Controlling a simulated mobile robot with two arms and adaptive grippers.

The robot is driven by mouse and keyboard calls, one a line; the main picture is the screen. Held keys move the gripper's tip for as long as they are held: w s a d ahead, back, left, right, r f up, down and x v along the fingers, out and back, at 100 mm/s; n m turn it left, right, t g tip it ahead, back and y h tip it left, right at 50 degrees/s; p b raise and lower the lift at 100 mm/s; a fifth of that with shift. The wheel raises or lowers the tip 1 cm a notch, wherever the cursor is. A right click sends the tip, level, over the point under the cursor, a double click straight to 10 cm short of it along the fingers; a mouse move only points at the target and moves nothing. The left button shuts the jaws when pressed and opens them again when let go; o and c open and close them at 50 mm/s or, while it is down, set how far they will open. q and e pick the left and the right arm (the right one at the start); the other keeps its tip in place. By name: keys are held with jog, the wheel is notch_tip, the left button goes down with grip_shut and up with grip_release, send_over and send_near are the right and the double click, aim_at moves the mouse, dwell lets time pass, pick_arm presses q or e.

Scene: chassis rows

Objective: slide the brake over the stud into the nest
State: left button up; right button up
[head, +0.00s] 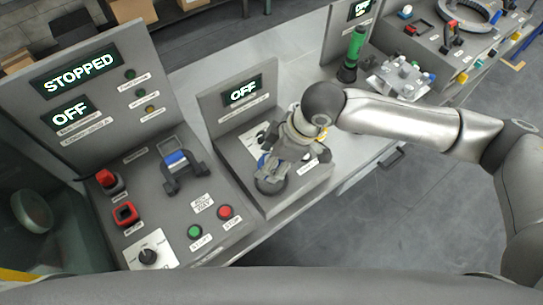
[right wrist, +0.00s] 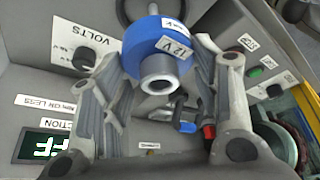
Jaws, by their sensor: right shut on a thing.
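The brake is a blue cylinder (right wrist: 158,45) with a grey hollow hub and a "12 V" label. It sits between the fingers of my right gripper (right wrist: 165,75), which is shut on it. In the head view my right gripper (head: 280,168) is over the front part of a small grey console (head: 240,165), and only a bit of blue shows beside the fingers. A dark round ring (head: 269,187) on the console lies just below the gripper; it may be the nest. My left gripper is not in view.
The small console has a display (head: 242,93) reading OFF. Left of it stands a larger panel with a STOPPED display (head: 75,72), buttons and a blue-and-black clamp (head: 180,165). A green-handled tool (head: 352,52) and a metal plate (head: 400,80) stand to the right.

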jog(key=shift+f, duration=0.15)
jog(key=shift+f+b, duration=1.2)
jog(key=shift+f, duration=1.95)
jog(key=shift+f, duration=0.1)
jog(key=o, duration=1.5)
jog(key=v, duration=1.2)
jog(key=shift+s, duration=0.1)
